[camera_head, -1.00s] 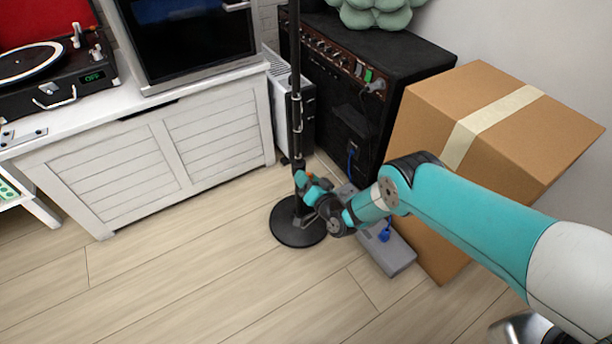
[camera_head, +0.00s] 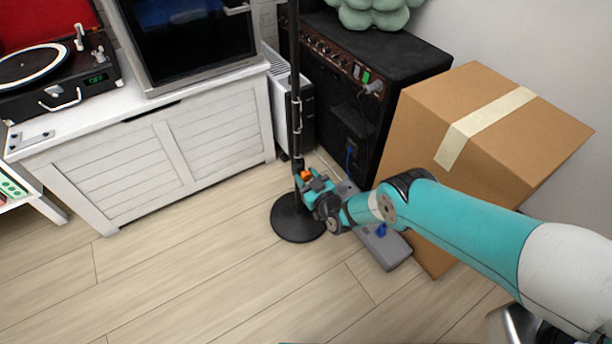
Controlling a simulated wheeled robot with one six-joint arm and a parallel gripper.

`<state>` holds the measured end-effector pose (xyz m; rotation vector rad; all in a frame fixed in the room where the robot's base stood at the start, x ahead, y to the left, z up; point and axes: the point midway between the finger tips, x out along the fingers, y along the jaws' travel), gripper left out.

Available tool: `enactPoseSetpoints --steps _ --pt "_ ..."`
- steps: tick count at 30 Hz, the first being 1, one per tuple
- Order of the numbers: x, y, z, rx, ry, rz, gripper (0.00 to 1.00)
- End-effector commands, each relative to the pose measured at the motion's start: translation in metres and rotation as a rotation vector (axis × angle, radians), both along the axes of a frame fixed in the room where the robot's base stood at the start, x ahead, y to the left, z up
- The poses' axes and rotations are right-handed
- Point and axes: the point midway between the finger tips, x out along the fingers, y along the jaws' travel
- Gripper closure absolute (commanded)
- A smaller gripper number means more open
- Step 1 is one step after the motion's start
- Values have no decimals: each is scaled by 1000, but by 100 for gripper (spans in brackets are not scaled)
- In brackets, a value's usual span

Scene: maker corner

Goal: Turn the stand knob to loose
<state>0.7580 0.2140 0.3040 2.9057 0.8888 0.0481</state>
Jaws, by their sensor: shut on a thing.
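A black stand (camera_head: 295,70) rises as a thin upright pole from a round black base (camera_head: 297,224) on the floor. My gripper (camera_head: 304,180) is at the lower part of the pole, a little above the base, with my arm reaching in from the right. It is shut on a small orange knob (camera_head: 306,175) at the side of the pole. Most of the knob is hidden by the fingers. Which way the knob is set cannot be read from here.
A black amplifier (camera_head: 405,55) and a cardboard box (camera_head: 490,130) stand behind and right of my arm. A grey pedal (camera_head: 397,252) lies on the floor under my arm. A white cabinet (camera_head: 215,140) stands at the left. The front floor is clear.

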Motion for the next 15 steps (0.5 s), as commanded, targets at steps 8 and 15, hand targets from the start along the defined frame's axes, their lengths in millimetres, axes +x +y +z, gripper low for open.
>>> enactPoseSetpoints --steps 8,15 --pt "-1 0 -1 -68 -44 1 84" --pt "-1 0 -1 -81 -51 1 84"
